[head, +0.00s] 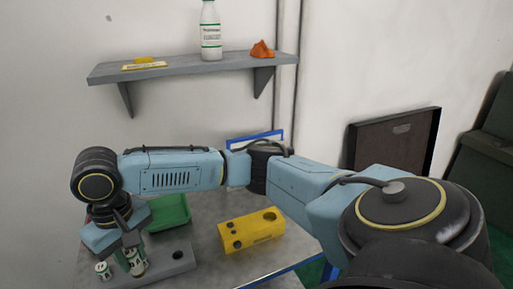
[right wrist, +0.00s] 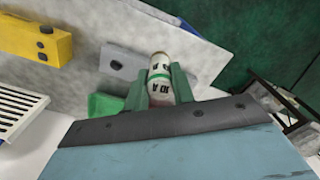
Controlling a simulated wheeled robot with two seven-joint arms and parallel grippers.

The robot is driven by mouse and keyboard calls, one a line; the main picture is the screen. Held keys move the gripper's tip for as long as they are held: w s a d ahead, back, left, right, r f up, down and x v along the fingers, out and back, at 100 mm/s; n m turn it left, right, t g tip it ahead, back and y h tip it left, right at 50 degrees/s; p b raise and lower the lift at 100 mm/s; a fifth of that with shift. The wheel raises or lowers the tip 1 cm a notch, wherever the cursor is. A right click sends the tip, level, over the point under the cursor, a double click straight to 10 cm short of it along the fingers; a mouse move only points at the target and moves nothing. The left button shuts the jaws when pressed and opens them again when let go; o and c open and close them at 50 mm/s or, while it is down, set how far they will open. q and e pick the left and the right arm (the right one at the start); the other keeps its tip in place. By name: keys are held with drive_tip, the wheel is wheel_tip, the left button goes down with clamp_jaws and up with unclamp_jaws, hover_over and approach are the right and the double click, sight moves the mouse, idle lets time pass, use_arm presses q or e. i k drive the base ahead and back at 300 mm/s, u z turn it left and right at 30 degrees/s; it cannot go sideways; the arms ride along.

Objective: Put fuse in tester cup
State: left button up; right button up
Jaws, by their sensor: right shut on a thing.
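My right gripper (head: 132,256) points down at the lower left of the head view, shut on a white fuse (head: 136,264) with green markings. A dark round hole shows at the block's right end. A second white and green fuse (head: 103,270) stands just left of the gripper. I cannot tell which part is the tester cup. My left gripper is out of view.
A yellow block (head: 252,232) with several holes lies right of the grey block. A green tray (head: 168,212) sits behind it, partly hidden by my arm. A wall shelf (head: 185,68) holds a bottle (head: 211,35) and an orange lump (head: 262,49). Bare table shows between the blocks.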

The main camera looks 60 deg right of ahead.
sight(269, 223)
drive_tip(key=u, duration=0.6)
drive_tip(key=k, duration=0.6)
drive_tip(key=z, duration=1.3)
drive_tip(key=i, duration=0.5)
